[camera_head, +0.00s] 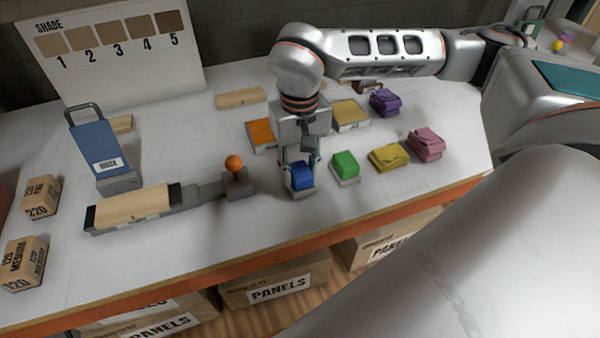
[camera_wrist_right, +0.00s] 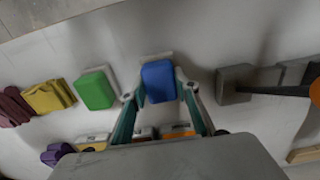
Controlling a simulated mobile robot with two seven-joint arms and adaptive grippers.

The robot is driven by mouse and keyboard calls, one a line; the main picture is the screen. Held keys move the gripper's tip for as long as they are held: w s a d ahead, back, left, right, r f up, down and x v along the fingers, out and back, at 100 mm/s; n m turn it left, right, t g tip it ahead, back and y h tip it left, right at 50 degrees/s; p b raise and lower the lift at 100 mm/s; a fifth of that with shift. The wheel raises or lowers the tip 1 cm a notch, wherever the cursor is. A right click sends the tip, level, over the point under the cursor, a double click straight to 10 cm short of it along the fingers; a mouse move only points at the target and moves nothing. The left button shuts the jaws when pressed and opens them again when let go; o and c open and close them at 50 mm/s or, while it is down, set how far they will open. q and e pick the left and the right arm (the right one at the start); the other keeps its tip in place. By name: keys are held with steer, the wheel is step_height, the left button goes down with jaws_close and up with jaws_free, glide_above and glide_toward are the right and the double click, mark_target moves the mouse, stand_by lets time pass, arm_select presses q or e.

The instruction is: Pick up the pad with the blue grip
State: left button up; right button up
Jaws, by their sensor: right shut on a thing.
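The pad with the blue grip (camera_head: 301,180) is near the front of the white bench, at the left end of a row of colored pads. It also shows between my fingers in the right wrist view (camera_wrist_right: 158,82). My right gripper (camera_head: 301,163) points down over it, with one finger at each side, shut on the blue grip. In the right wrist view the fingertips (camera_wrist_right: 157,92) flank the blue block. I cannot tell whether the pad's base touches the bench. My left gripper is in neither view.
Behind are an orange pad (camera_head: 262,134) and purple cloths (camera_head: 384,102). To the left is a grey fixture with an orange knob (camera_head: 234,163).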

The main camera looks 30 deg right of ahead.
mark_target(299, 169)
step_height(299, 169, up, 19)
steer(key=p, duration=0.1)
steer(key=shift+r, duration=0.1)
steer(key=shift+o, duration=1.1)
steer(key=shift+c, duration=0.5)
steer(key=shift+w, duration=0.1)
